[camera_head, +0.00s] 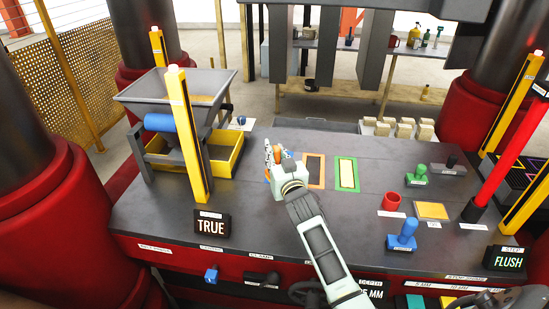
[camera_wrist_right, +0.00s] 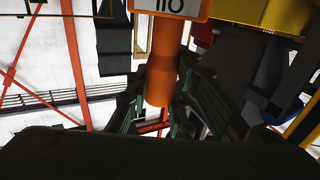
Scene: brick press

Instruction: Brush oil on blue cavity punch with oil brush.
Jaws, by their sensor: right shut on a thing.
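My right gripper (camera_head: 275,158) is over the left part of the worktable's middle, shut on the orange handle of the oil brush. In the right wrist view the orange handle (camera_wrist_right: 162,78) stands between the fingers, with an upside-down "OIL" tag (camera_wrist_right: 180,7) on it. The brush's bristles are hidden. A strip of a blue-edged cavity (camera_head: 267,181) shows beside the gripper, mostly covered by it. Grey punch blocks (camera_head: 325,45) hang above the table; which one is the blue cavity's punch I cannot tell. My left gripper is not in view.
An orange-framed cavity (camera_head: 314,170) and a green-framed one (camera_head: 347,174) lie right of the gripper. A blue-handled stamp (camera_head: 403,234), red cup (camera_head: 391,202) and green-handled stamp (camera_head: 417,174) stand further right. A yellow post (camera_head: 188,135) and hopper (camera_head: 175,85) stand left.

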